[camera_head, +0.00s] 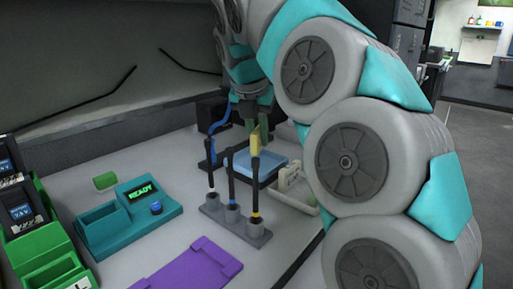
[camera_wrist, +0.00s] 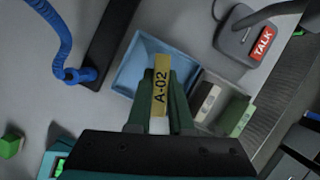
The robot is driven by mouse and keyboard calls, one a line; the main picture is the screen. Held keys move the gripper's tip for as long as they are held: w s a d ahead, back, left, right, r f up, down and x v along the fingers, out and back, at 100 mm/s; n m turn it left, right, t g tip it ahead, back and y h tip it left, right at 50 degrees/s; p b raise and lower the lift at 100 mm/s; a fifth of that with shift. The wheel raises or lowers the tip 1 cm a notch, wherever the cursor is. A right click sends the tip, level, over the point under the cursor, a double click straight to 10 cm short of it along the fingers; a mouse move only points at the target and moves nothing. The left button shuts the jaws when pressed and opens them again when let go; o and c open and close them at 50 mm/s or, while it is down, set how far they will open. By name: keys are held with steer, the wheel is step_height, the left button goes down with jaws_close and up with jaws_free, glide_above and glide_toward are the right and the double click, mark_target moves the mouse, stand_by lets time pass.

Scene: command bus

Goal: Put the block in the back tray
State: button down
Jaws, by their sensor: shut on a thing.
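A slim yellow block marked A-02 (camera_wrist: 160,90) is shut between the green fingers of my gripper (camera_wrist: 158,112). In the head view the yellow block (camera_head: 255,143) shows under my gripper (camera_head: 251,122), with the arm around it at upper centre. A shallow blue tray (camera_head: 240,161) lies on the counter behind the grey holder. In the wrist view the blue tray (camera_wrist: 132,72) lies beyond and below the block. The block appears above it; I cannot tell the height.
A pale tray (camera_head: 308,207) with white and green pieces stands right of the blue tray. A grey holder (camera_head: 238,222) with three upright rods stands in front. A teal READY unit (camera_head: 130,215), a purple tray (camera_head: 190,268) and green battery racks (camera_head: 45,245) occupy the left and front.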

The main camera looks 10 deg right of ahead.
mark_target(256, 149)
steer(key=shift+w+a+f, duration=0.1)
steer(key=shift+w+f, duration=0.05)
steer(key=shift+w, duration=0.25)
steer(key=shift+f, duration=1.65)
steer(key=shift+f, duration=0.1)
steer(key=c, duration=0.8)
jaws_free()
steer(key=shift+f, duration=0.1)
steer(key=p+v, duration=0.1)
steer(key=v, duration=1.1)
steer(key=shift+r, duration=0.2)
